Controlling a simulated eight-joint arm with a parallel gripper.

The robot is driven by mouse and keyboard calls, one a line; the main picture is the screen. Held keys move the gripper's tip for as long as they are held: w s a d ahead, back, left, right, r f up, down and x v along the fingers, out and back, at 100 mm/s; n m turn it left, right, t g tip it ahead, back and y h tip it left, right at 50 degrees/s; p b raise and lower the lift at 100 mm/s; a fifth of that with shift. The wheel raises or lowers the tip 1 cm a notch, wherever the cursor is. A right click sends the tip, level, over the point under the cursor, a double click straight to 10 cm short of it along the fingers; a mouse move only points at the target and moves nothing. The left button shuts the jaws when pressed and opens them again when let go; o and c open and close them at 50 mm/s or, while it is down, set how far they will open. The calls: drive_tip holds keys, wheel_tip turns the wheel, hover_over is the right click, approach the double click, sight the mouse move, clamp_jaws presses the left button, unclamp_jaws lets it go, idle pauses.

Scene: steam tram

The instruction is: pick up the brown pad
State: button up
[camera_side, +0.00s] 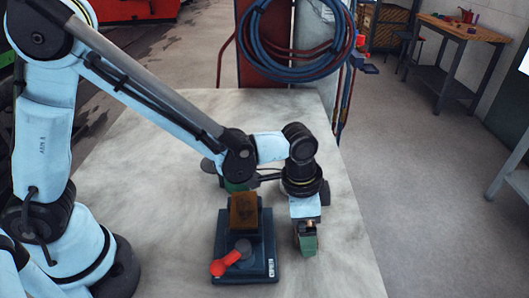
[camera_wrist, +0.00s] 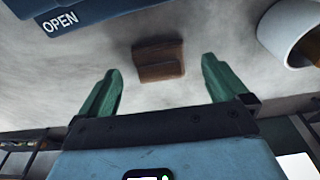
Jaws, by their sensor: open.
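The brown pad (camera_wrist: 158,60) lies on the pale tabletop in the wrist view, a small block with a raised ledge. My gripper (camera_wrist: 160,66) is open, with one green finger on each side of the pad and gaps between. The pad lies near the fingertips, and I see no contact. In the side view my gripper (camera_side: 307,240) points down, low over the table, right of the dark blue device. A small brown patch shows at its fingers there, but the pad is mostly hidden.
The dark blue device (camera_side: 262,245) with a red-knobbed lever (camera_side: 226,263) and an upright brown plate (camera_side: 243,211) stands left of my gripper. Its "OPEN" label (camera_wrist: 60,22) shows in the wrist view. A white cup (camera_wrist: 284,30) stands right of the pad. The table's right side is clear.

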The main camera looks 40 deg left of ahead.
drive_tip(key=shift+f, duration=0.75)
drive_tip(key=c, duration=1.2)
drive_tip(key=shift+r, duration=0.15)
drive_tip(key=shift+r, duration=0.6)
wheel_tip(320, 180, up, 3)
drive_tip(key=shift+f, duration=0.2)
drive_tip(key=s+d+r, duration=0.2)
drive_tip(key=s, duration=0.1)
drive_tip(key=s+d+r, duration=0.2)
drive_tip(key=s, duration=0.1)
drive_tip(key=s+d+r, duration=0.1)
drive_tip(key=s+r, duration=0.2)
drive_tip(key=s, duration=0.1)
drive_tip(key=shift+d, duration=0.4)
